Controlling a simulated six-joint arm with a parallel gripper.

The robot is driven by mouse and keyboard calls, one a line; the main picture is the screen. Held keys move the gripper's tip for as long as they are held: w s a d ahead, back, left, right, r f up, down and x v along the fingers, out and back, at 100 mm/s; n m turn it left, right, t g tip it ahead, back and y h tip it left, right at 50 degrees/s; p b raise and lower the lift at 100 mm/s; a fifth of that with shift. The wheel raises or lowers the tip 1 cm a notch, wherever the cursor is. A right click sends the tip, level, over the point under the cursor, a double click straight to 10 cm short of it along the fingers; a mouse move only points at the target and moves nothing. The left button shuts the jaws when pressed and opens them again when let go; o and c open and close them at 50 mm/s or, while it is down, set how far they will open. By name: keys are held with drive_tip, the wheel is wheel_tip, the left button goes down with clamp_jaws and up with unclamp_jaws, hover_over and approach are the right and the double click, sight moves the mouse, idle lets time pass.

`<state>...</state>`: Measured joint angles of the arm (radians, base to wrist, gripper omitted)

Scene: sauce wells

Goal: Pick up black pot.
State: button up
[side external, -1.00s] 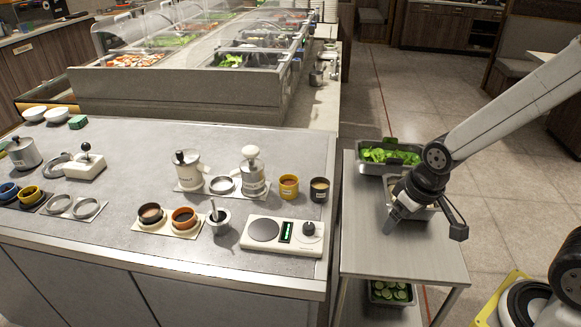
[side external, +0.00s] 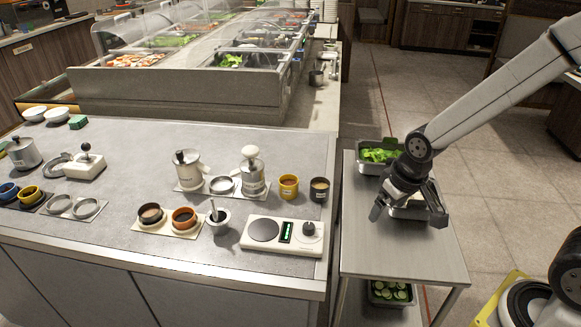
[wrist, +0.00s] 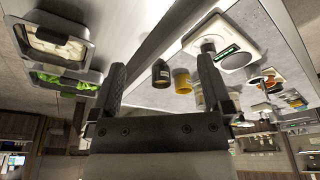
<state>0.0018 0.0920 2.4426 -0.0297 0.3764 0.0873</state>
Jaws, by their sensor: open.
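The black pot (side external: 319,189) stands upright on the grey counter near its right edge, with a light-coloured filling showing at its top. In the wrist view the black pot (wrist: 161,74) appears between my two fingers, some distance beyond them. My gripper (side external: 407,209) is open and empty, above the metal side cart to the right of the pot and apart from it.
A yellow pot (side external: 289,187) stands close to the left of the black pot. A white scale (side external: 262,236) lies in front of it. The metal cart (side external: 400,258) carries trays, including one of greens (side external: 382,156). A white-topped jar (side external: 252,172) stands farther left.

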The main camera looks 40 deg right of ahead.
drive_tip(key=w+d+f+m, duration=0.1)
drive_tip(key=w+f+m, duration=0.15)
drive_tip(key=w, duration=1.15)
drive_tip(key=m+h, duration=0.2)
drive_tip(key=m, duration=0.2)
approach(320, 186)
drive_tip(key=shift+s+a+f+n, duration=0.1)
drive_tip(key=shift+f+n, duration=0.05)
drive_tip(key=shift+f, duration=0.65)
drive_tip(key=shift+s+f+n, duration=0.1)
drive_tip(key=shift+f, duration=0.75)
drive_tip(key=shift+f, duration=0.1)
drive_tip(key=shift+x, duration=2.45)
drive_tip(key=shift+a, duration=0.15)
drive_tip(key=c, duration=1.1)
